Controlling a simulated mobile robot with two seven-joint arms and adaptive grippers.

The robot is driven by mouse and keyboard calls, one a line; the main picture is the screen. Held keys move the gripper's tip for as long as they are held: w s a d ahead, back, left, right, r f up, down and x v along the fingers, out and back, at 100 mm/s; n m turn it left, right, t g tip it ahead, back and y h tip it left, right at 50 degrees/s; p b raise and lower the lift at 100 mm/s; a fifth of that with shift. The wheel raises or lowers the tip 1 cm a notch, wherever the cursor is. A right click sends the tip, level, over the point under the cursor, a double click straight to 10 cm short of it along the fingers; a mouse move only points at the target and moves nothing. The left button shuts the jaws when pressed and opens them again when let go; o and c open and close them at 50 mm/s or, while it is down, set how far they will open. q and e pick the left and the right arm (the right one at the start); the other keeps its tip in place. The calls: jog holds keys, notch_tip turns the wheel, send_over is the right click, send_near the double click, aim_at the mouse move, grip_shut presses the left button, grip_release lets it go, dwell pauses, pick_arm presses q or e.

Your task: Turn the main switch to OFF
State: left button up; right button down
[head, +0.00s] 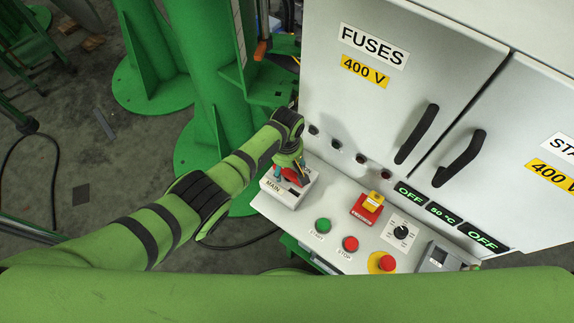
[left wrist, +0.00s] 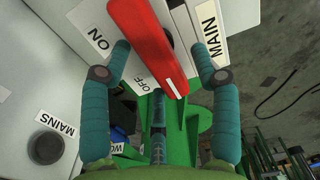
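The main switch's red handle (left wrist: 148,45) shows large in the left wrist view. It lies aslant, and its end with a white mark is beside the OFF label (left wrist: 147,84). The ON label (left wrist: 98,38) is at its upper left. My left gripper (left wrist: 160,38) is open, with one teal finger on each side of the handle. The left fingertip is close to the handle; whether it touches I cannot tell. In the head view my left gripper (head: 291,173) is at the grey MAIN box (head: 286,197) and partly hides the red handle. My right gripper is out of view.
The panel holds a green START button (head: 323,225), a red STOP button (head: 350,243), a red and yellow switch (head: 370,205), a black dial (head: 401,232) and an emergency button (head: 383,262). Cabinet doors with black handles (head: 417,134) rise behind. Green columns stand at the left.

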pick_arm(q)
jog(key=shift+r, duration=0.1)
jog(key=shift+w+d+r, duration=0.1)
jog(key=shift+d+r, duration=0.05)
jog(key=shift+r, duration=0.45)
notch_tip(320, 180, up, 11)
jog(key=shift+f, duration=0.15)
